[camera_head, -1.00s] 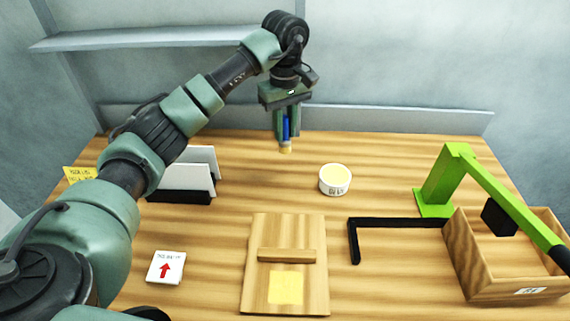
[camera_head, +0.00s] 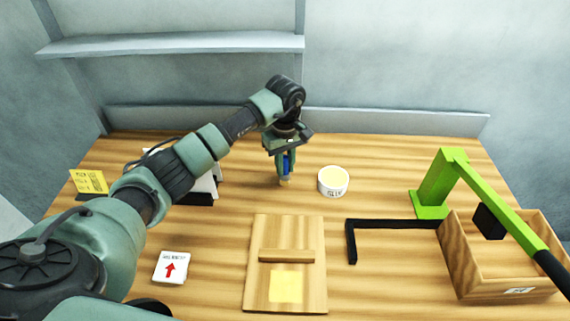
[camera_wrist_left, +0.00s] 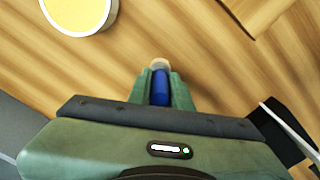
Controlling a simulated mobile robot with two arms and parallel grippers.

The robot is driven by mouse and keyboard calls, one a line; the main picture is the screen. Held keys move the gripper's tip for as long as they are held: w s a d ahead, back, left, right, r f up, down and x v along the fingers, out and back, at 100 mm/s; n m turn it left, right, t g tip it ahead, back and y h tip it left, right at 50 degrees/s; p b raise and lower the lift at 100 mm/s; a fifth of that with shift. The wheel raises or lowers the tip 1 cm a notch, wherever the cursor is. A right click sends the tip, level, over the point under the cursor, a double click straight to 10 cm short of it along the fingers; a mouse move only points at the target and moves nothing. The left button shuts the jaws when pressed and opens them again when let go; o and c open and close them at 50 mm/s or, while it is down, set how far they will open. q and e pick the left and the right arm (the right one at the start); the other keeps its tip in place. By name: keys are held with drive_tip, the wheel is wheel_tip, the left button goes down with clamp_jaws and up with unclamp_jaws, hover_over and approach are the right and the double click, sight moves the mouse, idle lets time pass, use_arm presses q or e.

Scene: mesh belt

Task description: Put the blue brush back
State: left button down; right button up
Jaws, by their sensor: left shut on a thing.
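My left gripper (camera_head: 286,168) is shut on the blue brush (camera_head: 286,163), which hangs upright with its pale tip down, just left of the glue tub. I cannot tell whether the tip touches the table. In the left wrist view the blue brush (camera_wrist_left: 160,88) sits between the two green fingers (camera_wrist_left: 160,84). The white glue tub (camera_head: 333,189) with a yellow top stands on the table, apart from the brush; it also shows in the left wrist view (camera_wrist_left: 78,14). My right gripper is not in view.
A wooden board (camera_head: 257,226) with a crossbar and yellow square lies at front centre. A black angled bar (camera_head: 395,224), green lever stand (camera_head: 436,185) and wooden box (camera_head: 465,272) are at right. A white arrow card (camera_head: 171,268) and yellow sign (camera_head: 89,182) are at left.

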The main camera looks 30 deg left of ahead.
use_arm(q)
drive_tip(key=shift+f, duration=0.1)
drive_tip(key=c, duration=1.3)
unclamp_jaws()
wheel_tip(320, 180, up, 11)
drive_tip(key=b, duration=0.4)
drive_tip(key=shift+r, duration=0.65)
